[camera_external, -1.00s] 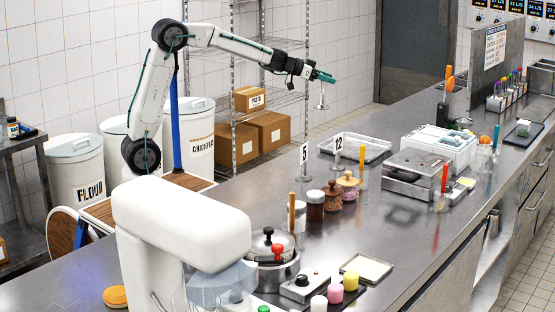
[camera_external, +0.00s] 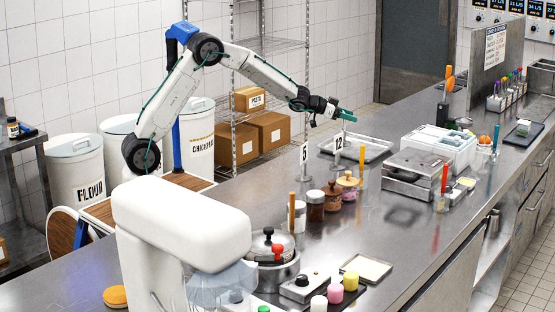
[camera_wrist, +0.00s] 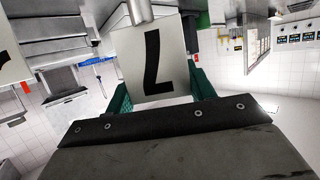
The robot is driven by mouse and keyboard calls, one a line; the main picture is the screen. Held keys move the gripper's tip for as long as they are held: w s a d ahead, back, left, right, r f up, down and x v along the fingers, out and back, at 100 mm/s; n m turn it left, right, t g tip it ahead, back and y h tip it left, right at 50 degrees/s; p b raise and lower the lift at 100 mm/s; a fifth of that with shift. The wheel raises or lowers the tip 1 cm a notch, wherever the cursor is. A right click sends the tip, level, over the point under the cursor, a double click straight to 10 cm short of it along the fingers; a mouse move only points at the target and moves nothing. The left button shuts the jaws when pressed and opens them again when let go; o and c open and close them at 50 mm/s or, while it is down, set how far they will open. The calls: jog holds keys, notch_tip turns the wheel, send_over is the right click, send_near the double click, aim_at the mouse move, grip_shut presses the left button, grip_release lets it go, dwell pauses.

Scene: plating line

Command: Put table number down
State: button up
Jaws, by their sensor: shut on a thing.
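My gripper (camera_external: 343,114) is shut on a table number, whose white card with a black 7 fills the upper middle of the wrist view (camera_wrist: 153,62). The card appears upside down there, between the green fingers, with its metal stem at the top. In the external view the gripper is above the far side of the steel counter. The held number's lower part is hard to separate from what lies behind it, so I cannot tell whether its base touches the counter. Number 5 (camera_external: 304,153) and number 12 (camera_external: 338,141) stand upright on the counter, just left of and below the gripper.
A steel tray (camera_external: 375,154) lies beside the number stands. Jars with brown and tan lids (camera_external: 332,190) stand nearer. A scale (camera_external: 411,172) and a white container (camera_external: 440,148) are to the right. Bare counter (camera_external: 400,215) shows in the middle.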

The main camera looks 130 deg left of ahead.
jog(key=f+x, duration=0.1)
jog(key=x, duration=0.7)
jog(key=shift+s+d+f, duration=0.15)
jog(key=shift+f, duration=0.15)
jog(key=o, duration=1.5)
jog(key=shift+r, duration=0.15)
jog(key=v, duration=1.2)
jog(key=shift+s, duration=0.1)
